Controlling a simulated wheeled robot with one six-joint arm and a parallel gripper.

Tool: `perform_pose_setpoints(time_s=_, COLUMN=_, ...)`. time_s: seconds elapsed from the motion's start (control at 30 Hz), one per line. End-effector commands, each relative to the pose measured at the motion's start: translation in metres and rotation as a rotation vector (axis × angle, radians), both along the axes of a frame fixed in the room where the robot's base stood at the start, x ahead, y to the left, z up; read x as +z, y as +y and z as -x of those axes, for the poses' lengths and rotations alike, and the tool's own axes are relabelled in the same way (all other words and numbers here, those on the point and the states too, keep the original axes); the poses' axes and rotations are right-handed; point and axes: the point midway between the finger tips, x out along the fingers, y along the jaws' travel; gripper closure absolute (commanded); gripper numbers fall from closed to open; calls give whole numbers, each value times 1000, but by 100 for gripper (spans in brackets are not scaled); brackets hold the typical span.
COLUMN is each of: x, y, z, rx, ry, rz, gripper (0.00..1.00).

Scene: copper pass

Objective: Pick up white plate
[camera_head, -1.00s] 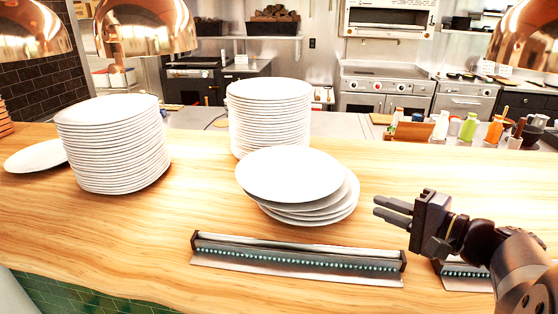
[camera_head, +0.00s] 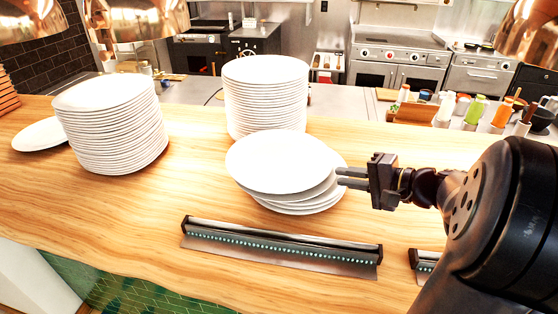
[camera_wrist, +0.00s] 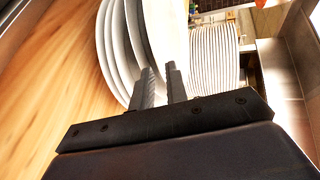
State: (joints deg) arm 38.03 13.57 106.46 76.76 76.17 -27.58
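A short, uneven stack of white plates (camera_head: 300,207) sits on the wooden counter in the middle of the head view. Its top white plate (camera_head: 277,162) is shifted left and tilted over the ones below. My gripper (camera_head: 341,178) is at the right edge of this stack, its fingers pointing left at the rims. In the wrist view my gripper (camera_wrist: 160,72) shows two fingers with a gap between them, by the rims of the stacked plates (camera_wrist: 118,45). I cannot tell whether a rim lies between the fingertips or whether they touch.
Tall plate stacks stand behind (camera_head: 265,95) and at left (camera_head: 112,125). A single plate (camera_head: 42,134) lies at far left. A dark metal strip (camera_head: 280,247) lies in front of the short stack. Copper lamps (camera_head: 140,18) hang above. Bottles (camera_head: 475,110) stand at right.

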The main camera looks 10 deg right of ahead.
Motion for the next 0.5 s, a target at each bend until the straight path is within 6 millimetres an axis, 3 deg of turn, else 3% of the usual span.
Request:
perform_pose_setpoints(time_s=0.3, x=-14, y=28, z=-27, rx=3, ry=3, rz=-1, gripper=85)
perform_pose_setpoints(time_s=0.5, x=-18, y=32, z=-32, rx=0, ry=2, rz=-1, gripper=85)
